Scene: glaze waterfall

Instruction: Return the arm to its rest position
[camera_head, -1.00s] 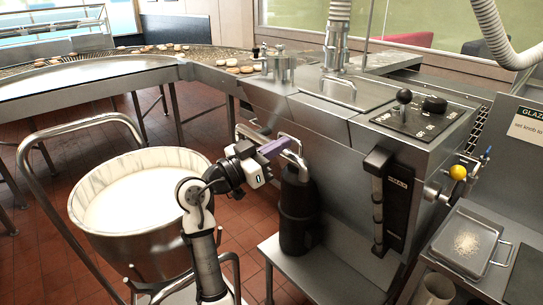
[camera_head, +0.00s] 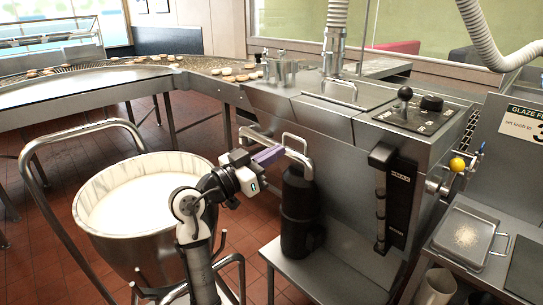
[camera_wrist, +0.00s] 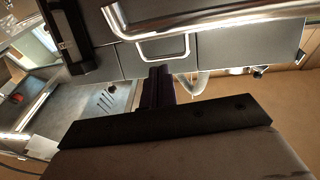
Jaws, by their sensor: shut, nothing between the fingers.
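My gripper (camera_head: 268,156) shows in the head view in front of the steel glaze machine (camera_head: 330,130). Its purple fingers are together with nothing between them. They point right, close to the machine's front handle and the top of a black cylinder (camera_head: 299,212); I cannot tell whether they touch. My arm is bent at the elbow, beside the right rim of the bowl. In the wrist view my gripper's dark fingers (camera_wrist: 158,88) point toward the machine's front and a bent metal handle (camera_wrist: 165,48).
A steel bowl of white glaze (camera_head: 140,205) stands at left in a tubular frame. A conveyor with doughnuts (camera_head: 130,75) runs behind. A lower steel shelf (camera_head: 325,275) juts out below the machine. A yellow knob (camera_head: 457,165) and a tray (camera_head: 466,237) are at right. Tiled floor shows between.

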